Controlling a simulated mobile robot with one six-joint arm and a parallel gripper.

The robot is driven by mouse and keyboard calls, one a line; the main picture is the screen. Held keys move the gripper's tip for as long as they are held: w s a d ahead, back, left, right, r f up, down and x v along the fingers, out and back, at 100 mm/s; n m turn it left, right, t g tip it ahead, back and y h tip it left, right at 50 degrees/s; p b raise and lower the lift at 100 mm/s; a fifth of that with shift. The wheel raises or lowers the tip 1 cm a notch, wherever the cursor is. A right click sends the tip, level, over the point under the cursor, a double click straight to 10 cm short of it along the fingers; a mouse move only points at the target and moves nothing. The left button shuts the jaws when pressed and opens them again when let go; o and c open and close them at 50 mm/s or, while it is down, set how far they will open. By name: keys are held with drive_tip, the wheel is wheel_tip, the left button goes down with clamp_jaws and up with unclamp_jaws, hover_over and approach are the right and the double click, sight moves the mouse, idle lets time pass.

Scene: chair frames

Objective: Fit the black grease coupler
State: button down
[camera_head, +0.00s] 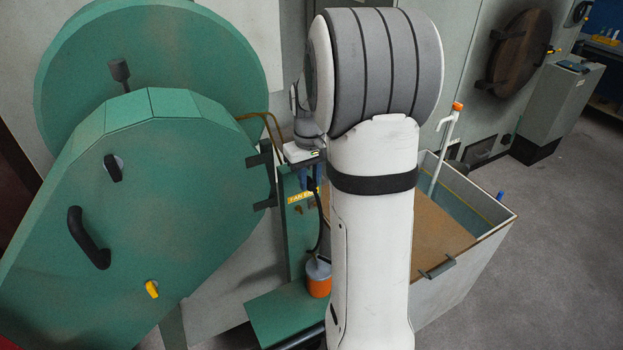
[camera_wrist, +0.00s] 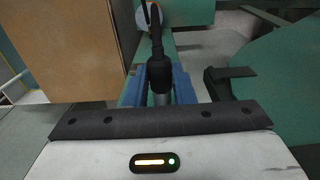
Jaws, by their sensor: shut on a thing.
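The black grease coupler (camera_wrist: 158,72) stands between the blue fingers of my gripper (camera_wrist: 160,88) in the wrist view, with a pale metal part at its near end. My gripper is shut on it. A black hose (camera_wrist: 155,22) runs from the coupler away toward the green base. In the head view my gripper (camera_head: 311,178) is beside a green post (camera_head: 296,225) with a yellow label, and my arm partly covers it. The coupler is too small and hidden to make out there. I cannot make out a fitting for it in either view.
An orange grease pot (camera_head: 319,282) stands on the green base (camera_head: 283,312). A large green door (camera_head: 140,190) with black latch brackets (camera_head: 262,180) is left of my gripper. A tan-topped bin (camera_head: 440,225) is right, behind my arm. Grey floor (camera_head: 560,240) lies clear further right.

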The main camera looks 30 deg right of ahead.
drive_tip(key=shift+w, duration=0.2)
drive_tip(key=c, duration=1.1)
unclamp_jaws()
drive_tip(key=shift+c, duration=0.2)
drive_tip(key=shift+r, duration=0.1)
wheel_tip(320, 180, up, 8)
drive_tip(key=shift+f+b, duration=0.15)
drive_tip(key=shift+b, duration=0.65)
drive_tip(key=s+a+f+t+b, duration=0.1)
drive_tip(key=s+a+f+b, duration=0.1)
drive_tip(key=s+a, duration=0.5)
drive_tip(key=s+a+f+t+b, duration=0.2)
drive_tip(key=s+a+f, duration=0.2)
drive_tip(key=s+a, duration=0.4)
drive_tip(key=s, duration=0.5)
drive_tip(key=shift+s+a+f, duration=0.15)
drive_tip(key=shift+s+f, duration=0.05)
drive_tip(key=shift+f, duration=0.05)
